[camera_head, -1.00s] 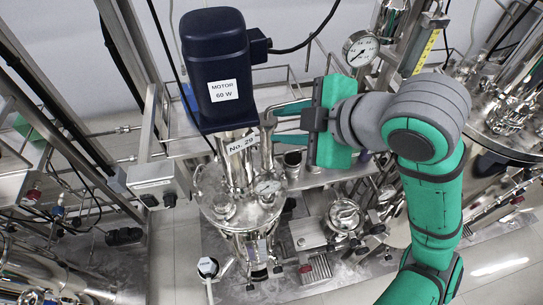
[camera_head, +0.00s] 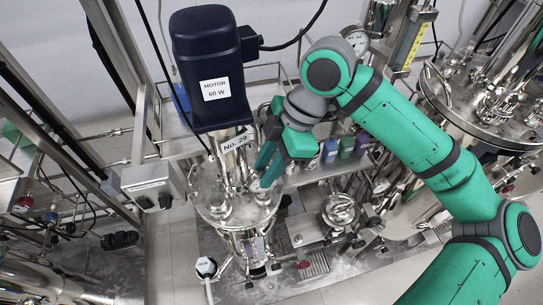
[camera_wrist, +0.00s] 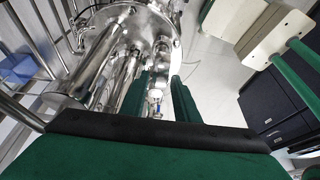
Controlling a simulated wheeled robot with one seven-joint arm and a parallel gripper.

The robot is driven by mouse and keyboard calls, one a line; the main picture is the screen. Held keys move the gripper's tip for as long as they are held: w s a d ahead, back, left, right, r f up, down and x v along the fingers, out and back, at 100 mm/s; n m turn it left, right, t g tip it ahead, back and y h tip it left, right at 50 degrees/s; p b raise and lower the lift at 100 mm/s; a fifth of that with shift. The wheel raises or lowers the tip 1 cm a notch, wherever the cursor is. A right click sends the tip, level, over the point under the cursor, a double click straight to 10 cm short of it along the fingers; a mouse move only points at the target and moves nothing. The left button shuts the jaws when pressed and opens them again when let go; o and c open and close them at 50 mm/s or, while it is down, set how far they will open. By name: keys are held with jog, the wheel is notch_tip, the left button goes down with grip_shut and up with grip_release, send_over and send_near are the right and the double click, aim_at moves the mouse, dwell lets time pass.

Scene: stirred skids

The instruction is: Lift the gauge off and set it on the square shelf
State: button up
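My gripper (camera_head: 263,174) points down over the right side of the lid of the steel vessel (camera_head: 235,215) under the motor. In the wrist view its two green fingers (camera_wrist: 168,82) stand apart, with a gap between them. A small metal fitting (camera_wrist: 155,96) shows in that gap, farther down; I cannot tell whether it is gripped. The small round gauge on the vessel lid is largely hidden by my fingers. Another round dial gauge (camera_head: 357,39) stands at the back, partly behind my arm. A metal shelf (camera_head: 318,172) lies right of the vessel; I cannot tell whether it is the square shelf.
The dark blue motor (camera_head: 210,62) rises on the vessel, close left of my gripper. Pipes and valves crowd below right. A second large vessel (camera_head: 490,105) stands at the right.

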aim_at(256, 183)
jog(key=x, duration=0.6)
jog(key=shift+a+f, duration=0.15)
jog(key=shift+f, duration=0.2)
grip_shut()
jog(key=shift+r, duration=0.65)
